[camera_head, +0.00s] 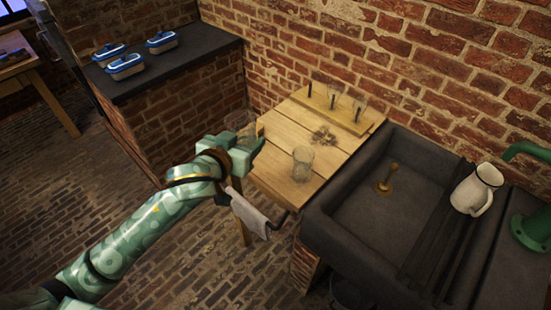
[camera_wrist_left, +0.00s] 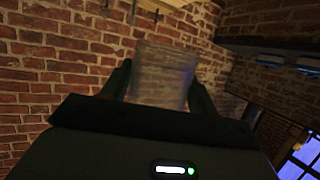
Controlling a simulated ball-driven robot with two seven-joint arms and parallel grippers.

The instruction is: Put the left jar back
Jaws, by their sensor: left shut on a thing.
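My left gripper (camera_head: 246,135) is shut on a clear glass jar (camera_head: 238,121) and holds it at the left edge of the wooden table (camera_head: 275,158). In the left wrist view the jar (camera_wrist_left: 164,72) sits between the two dark fingers, its far end pointing away from the palm. A second clear jar (camera_head: 303,163) stands upright on the front part of the table. A wooden rack (camera_head: 345,120) with several dark pegs runs along the table's back, by the wall. Clear glass shows around the right-hand pegs; how it sits there is hard to tell. My right gripper is out of view.
Small items (camera_head: 323,136) lie mid-table. A dark sink (camera_head: 345,205) with a brass plunger-like object (camera_head: 387,178) and a white jug (camera_head: 476,189) adjoins on the right. A cloth (camera_head: 250,213) hangs at the front. Blue-lidded boxes (camera_head: 125,66) stand on the dark counter (camera_head: 185,65).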

